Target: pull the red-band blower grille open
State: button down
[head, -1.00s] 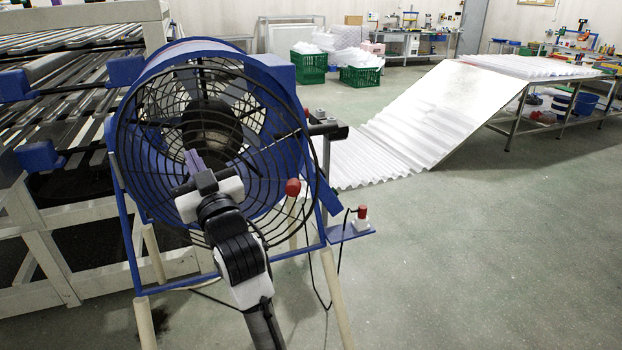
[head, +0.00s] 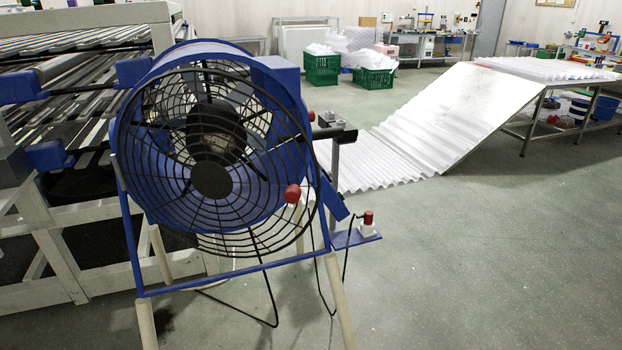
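The blower (head: 160,72) is a blue drum on a blue frame with pale legs, left of centre in the head view. Its round black wire grille (head: 212,180) covers the front, with a dark disc at its middle. The grille's lower rim hangs below the drum, so it looks tilted or offset; I cannot tell how far it stands off. A red knob (head: 292,193) sits at the grille's right side. A smaller red knob (head: 311,115) is above it at the drum's edge. No clear red band shows. My gripper is out of view.
A small blue shelf (head: 355,238) with a red-topped button (head: 368,218) juts right of the blower. Black cables hang below. A large rack machine (head: 70,250) stands close on the left. Corrugated sheets (head: 440,125) slope to a table behind. The floor at right is clear.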

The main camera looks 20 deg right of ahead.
aim_at(211, 179)
jog(key=i+l+u, duration=0.1)
jog(key=l+u, duration=0.2)
jog(key=l, duration=0.5)
jog(key=l+u, duration=0.3)
jog(key=l, duration=0.55)
